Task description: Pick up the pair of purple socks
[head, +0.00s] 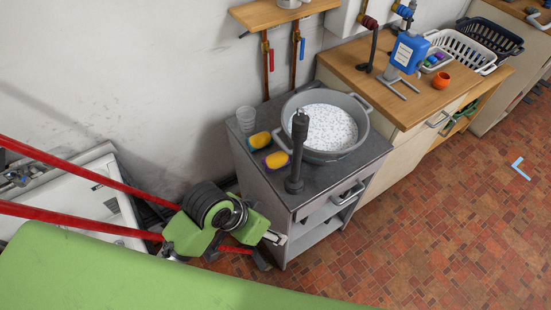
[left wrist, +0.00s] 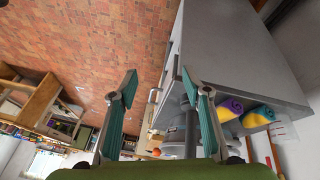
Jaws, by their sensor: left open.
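I cannot make out a pair of purple socks for certain. Small purple, green and blue items (head: 434,61) lie in the white basket (head: 461,50), too small to identify. My left gripper (head: 272,249) is open and empty, low beside the cabinet's front left corner. My right gripper is not in view.
The brick-pattern floor (head: 430,220) is mostly clear.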

